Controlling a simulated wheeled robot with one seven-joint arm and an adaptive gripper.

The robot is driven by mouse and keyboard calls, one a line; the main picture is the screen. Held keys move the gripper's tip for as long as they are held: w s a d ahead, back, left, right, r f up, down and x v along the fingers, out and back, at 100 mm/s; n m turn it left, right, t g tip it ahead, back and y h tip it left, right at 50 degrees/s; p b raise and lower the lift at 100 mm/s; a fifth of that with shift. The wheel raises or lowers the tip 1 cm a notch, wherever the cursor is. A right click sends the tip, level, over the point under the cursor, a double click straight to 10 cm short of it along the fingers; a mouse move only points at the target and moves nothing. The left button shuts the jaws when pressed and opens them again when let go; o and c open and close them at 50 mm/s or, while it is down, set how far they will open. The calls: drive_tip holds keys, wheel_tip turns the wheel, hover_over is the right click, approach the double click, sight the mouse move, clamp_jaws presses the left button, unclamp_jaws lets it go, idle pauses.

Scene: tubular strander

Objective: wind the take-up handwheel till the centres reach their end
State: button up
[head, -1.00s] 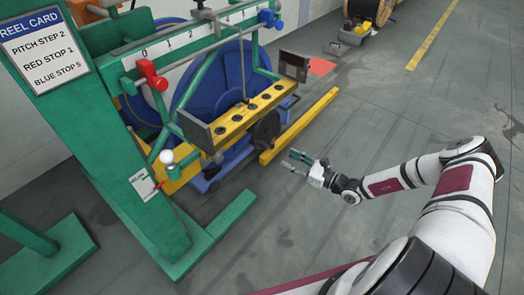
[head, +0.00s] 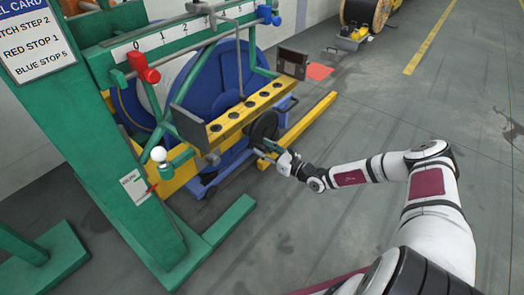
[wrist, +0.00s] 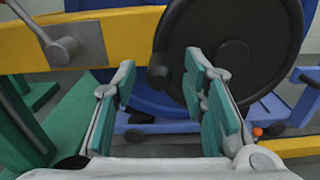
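The take-up handwheel (head: 266,126) is a dark disc on the front of the yellow beam, partly behind my gripper in the head view. In the wrist view the wheel (wrist: 262,40) fills the upper right, and its dark handle knob (wrist: 159,76) sticks out at its left edge. My gripper (head: 266,150) is just in front of the wheel. In the wrist view its teal-padded fingers (wrist: 160,64) are open, with the knob seen between the tips. I cannot tell how far the knob is from the pads. The centres are not clearly visible.
A blue reel (head: 215,88) stands inside the green frame (head: 125,185). The yellow beam (head: 240,115) has several dark holes. A grey lever (wrist: 60,45) is at the upper left of the wrist view. A yellow floor rail (head: 310,130) lies right of the wheel.

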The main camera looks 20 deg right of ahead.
drive_tip(key=shift+w+a, duration=0.4)
drive_tip(key=shift+w, duration=0.1)
clamp_jaws()
